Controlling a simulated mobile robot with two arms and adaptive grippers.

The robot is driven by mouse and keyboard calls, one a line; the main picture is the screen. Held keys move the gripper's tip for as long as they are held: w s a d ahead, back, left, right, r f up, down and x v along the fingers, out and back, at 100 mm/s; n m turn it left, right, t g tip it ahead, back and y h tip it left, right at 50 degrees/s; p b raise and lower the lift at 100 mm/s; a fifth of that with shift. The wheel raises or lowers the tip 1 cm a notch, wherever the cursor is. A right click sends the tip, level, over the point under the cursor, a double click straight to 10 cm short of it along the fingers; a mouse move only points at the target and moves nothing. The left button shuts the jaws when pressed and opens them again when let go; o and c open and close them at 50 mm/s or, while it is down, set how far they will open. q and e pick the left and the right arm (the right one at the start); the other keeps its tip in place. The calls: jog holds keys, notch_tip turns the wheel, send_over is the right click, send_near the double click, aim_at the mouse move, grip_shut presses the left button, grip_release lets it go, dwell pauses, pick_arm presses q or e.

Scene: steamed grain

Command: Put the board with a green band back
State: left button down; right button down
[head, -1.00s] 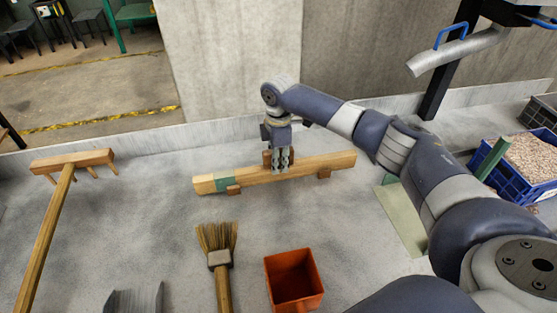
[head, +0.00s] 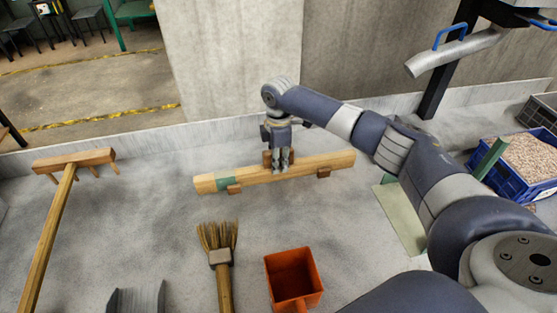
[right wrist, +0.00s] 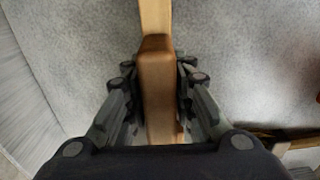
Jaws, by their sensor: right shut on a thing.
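The wooden board with a green band (head: 325,164) lies across two small wooden blocks on the grey floor, in the middle of the head view. Its green band (head: 226,184) is near its left end. My right gripper (head: 280,170) points down at the middle of the board and is shut on its raised wooden handle. In the right wrist view the fingers (right wrist: 160,95) stand on both sides of the handle (right wrist: 157,85), with the board running away beneath it. My left gripper is in neither view.
A wooden rake (head: 72,162) lies at the left. A short broom (head: 218,242) and an orange scoop (head: 292,275) lie in front of the board. A blue crate of grain (head: 520,165) stands at the right, near a flat pale green panel (head: 402,220). A low wall runs behind.

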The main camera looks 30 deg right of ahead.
jog(key=shift+f, duration=0.1)
jog(key=c, duration=1.3)
grip_release()
jog(key=shift+f, duration=0.1)
notch_tip(320, 180, up, 12)
jog(key=shift+r, duration=0.1)
